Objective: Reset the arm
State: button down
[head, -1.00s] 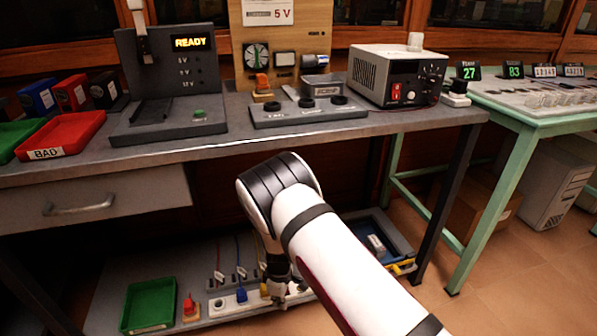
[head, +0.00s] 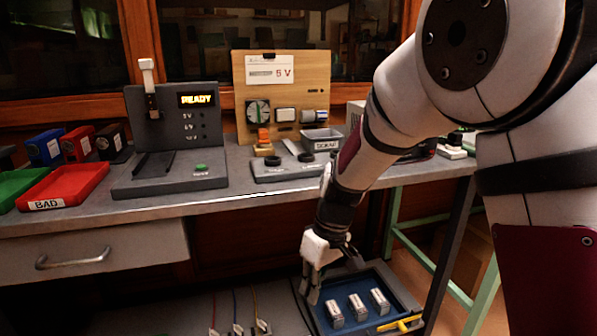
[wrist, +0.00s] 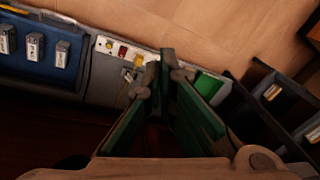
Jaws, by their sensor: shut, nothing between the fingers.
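My gripper (head: 314,285) hangs below the front edge of the workbench (head: 255,195), in front of the lower shelf and just left of the blue tray. My white arm comes in from the right and bends down to it. In the wrist view my gripper's fingers (wrist: 166,62) come together at the tips, with nothing between them. My gripper is shut and empty, over the gap between bench and shelf.
On the bench stand a tester reading READY (head: 170,140), a red BAD tray (head: 75,183) and a wooden panel (head: 285,100).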

jog(key=s+d+r+m, duration=0.2)
jog(key=s+d+r, duration=0.3)
jog(key=s+r, duration=0.3)
jog(key=s+d+r+m+h, duration=0.15)
jog(key=s+d, duration=0.25)
jog(key=s, duration=0.5)
jog(key=s+d+r+m, duration=0.3)
jog(key=s+d, duration=0.1)
jog(key=s, duration=0.4)
jog(key=s+d+r+m+h, duration=0.1)
jog(key=s+d+r+m, duration=0.15)
jog(key=s, duration=0.65)
notch_tip(320, 180, up, 36)
jog(key=d+t+p, duration=0.1)
jog(key=t+p, duration=0.3)
jog(key=p, duration=3)
jog(key=shift+w+f+n+t+p, duration=0.15)
jog(key=shift+w+n+t+p, duration=0.15)
jog(key=shift+n+t+p, duration=0.1)
